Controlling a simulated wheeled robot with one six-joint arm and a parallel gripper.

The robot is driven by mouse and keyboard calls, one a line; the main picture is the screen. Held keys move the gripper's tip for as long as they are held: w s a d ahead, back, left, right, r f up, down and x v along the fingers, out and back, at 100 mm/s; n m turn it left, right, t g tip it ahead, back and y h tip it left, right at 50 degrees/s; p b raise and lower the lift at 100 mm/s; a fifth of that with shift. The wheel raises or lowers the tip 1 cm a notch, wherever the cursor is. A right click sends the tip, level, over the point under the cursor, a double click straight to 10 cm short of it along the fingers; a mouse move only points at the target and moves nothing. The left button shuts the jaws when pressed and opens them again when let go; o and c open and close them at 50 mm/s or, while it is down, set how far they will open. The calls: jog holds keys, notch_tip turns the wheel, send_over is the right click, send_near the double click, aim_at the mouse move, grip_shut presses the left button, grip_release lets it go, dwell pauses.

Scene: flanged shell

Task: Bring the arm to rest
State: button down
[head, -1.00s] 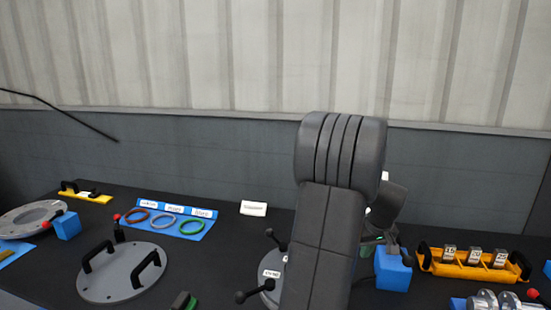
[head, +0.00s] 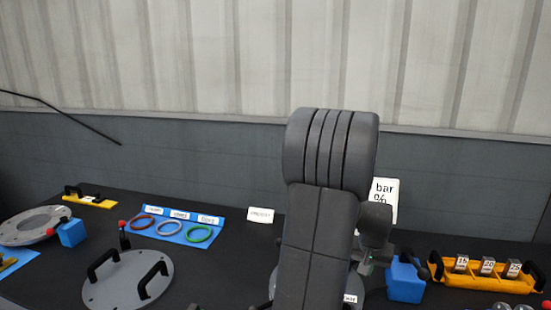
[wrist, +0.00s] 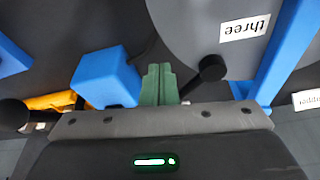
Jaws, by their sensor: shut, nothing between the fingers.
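My arm (head: 325,215) stands folded upright in the middle of the head view, its dark grey elbow uppermost. My gripper (wrist: 158,72) shows in the wrist view as two green fingers, shut together with nothing between them. The fingers point towards a blue block (wrist: 107,76) on their left and a grey round part labelled "three" (wrist: 225,45). I cannot tell how far they are from either. In the head view the gripper is mostly hidden behind my arm.
The black table holds a grey plate with two handles (head: 128,282), a blue ring tray (head: 180,226), a flanged ring (head: 33,226), a blue block (head: 405,280) and a yellow weight tray (head: 485,276). A "bar %" sign (head: 386,190) stands behind my arm.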

jog(key=shift+s+a, duration=0.2)
jog(key=shift+s, duration=0.2)
